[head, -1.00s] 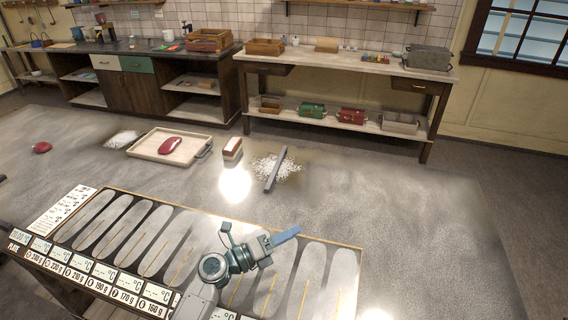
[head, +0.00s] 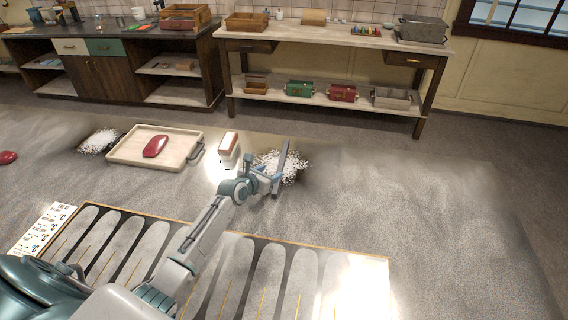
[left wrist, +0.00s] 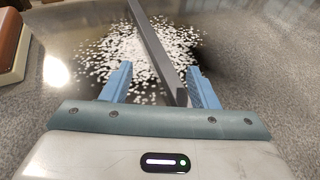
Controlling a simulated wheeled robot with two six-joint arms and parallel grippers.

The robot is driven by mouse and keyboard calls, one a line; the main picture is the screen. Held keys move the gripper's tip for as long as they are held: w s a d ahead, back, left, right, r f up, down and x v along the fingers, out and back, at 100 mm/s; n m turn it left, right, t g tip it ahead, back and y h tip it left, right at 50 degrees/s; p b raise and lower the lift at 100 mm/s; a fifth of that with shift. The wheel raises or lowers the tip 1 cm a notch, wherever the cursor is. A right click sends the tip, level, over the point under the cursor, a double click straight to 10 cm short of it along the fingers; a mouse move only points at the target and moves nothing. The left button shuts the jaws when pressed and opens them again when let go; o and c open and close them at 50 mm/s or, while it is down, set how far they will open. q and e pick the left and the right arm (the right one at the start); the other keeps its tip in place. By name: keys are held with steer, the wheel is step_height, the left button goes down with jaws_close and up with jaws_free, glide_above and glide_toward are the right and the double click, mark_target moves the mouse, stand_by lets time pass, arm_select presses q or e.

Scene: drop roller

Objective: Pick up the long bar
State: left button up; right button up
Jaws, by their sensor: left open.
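The long bar (head: 284,153) is a straight grey bar lying across a patch of white granules on the grey surface. In the left wrist view the bar (left wrist: 154,45) runs from the top down between my blue fingers, nearer the right finger. Its near end is close to that finger; I cannot tell whether they touch. My left gripper (head: 272,171) is open at the near end of the bar, and its fingers also show in the left wrist view (left wrist: 161,86). My right gripper is not in view.
A brush-like block (head: 228,148) stands just left of the granules. A tray (head: 125,152) with a red object (head: 155,146) lies further left. A panel with several oval plates (head: 265,275) lies in front. The surface to the right is clear.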

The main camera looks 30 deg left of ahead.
mark_target(281, 164)
arm_select(q)
steer(key=shift+x, duration=1.2)
steer(key=w, duration=0.2)
steer(key=shift+w+a+f, duration=0.3)
steer(key=shift+f, duration=0.1)
steer(key=x, duration=0.2)
steer(key=shift+w+p, duration=0.3)
steer(key=shift+w, duration=0.05)
steer(key=shift+w+f, duration=0.35)
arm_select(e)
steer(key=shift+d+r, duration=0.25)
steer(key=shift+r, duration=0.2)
arm_select(q)
steer(key=shift+s+r, duration=0.1)
steer(key=shift+c, duration=0.4)
steer(key=shift+d, duration=0.1)
steer(key=c, duration=1.1)
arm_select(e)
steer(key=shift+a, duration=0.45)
